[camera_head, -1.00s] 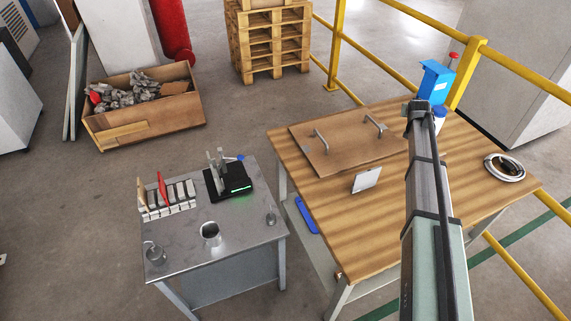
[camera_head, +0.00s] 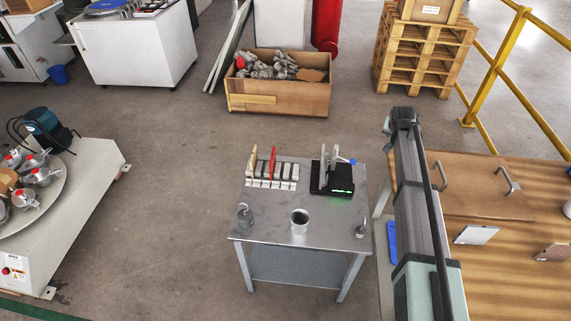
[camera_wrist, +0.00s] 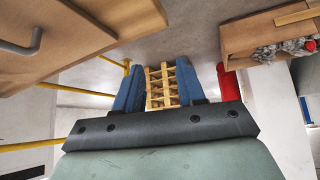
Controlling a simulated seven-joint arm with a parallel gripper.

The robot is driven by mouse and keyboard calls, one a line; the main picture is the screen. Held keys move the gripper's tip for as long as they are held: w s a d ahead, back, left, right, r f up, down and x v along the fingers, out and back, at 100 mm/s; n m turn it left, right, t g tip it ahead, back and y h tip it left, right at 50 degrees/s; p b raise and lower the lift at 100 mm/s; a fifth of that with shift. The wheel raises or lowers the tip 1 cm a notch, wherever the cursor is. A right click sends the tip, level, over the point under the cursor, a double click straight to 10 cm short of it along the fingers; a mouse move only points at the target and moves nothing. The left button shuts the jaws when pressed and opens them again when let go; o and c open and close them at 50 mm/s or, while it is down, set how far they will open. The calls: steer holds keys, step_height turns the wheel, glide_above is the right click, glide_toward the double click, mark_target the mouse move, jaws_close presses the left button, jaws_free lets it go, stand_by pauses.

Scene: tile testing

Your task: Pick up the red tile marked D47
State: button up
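A red upright piece (camera_head: 273,160) stands in a light slotted rack (camera_head: 285,184) on the small metal table (camera_head: 270,240) in the head view. It may be a tile seen edge-on; no D47 marking can be read. A tan upright piece (camera_head: 253,160) stands left of it in the same rack. My gripper shows in the wrist view (camera_wrist: 158,66) with its two blue fingers apart and nothing between them; only a distant pallet shows through the gap. In the head view my arm hides most of the gripper, which is well right of the rack, near the wooden table's left edge.
A black device with a green light (camera_head: 332,178) stands right of the rack. A metal cup (camera_head: 299,221) stands in front. On the wooden table (camera_head: 520,290) lie a pale flat piece (camera_head: 476,235), a brownish piece (camera_head: 553,252) and a handled board (camera_head: 480,180).

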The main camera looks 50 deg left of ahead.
steer(key=s+a+f+n+g, duration=0.1)
steer(key=s+a+n+g, duration=0.1)
steer(key=s+a, duration=1.55)
steer(key=n+g, duration=0.1)
glide_toward(272, 156)
steer(key=shift+s+r, duration=0.1)
steer(key=shift+r, duration=0.2)
steer(key=x, duration=0.8)
steer(key=shift+s, duration=0.25)
steer(key=shift+w+x, duration=0.1)
steer(key=shift+x, duration=1.25)
steer(key=shift+w+x, duration=0.15)
steer(key=shift+x, duration=1.2)
steer(key=shift+f, duration=0.2)
steer(key=shift+f, duration=0.25)
steer(key=shift+c, duration=0.4)
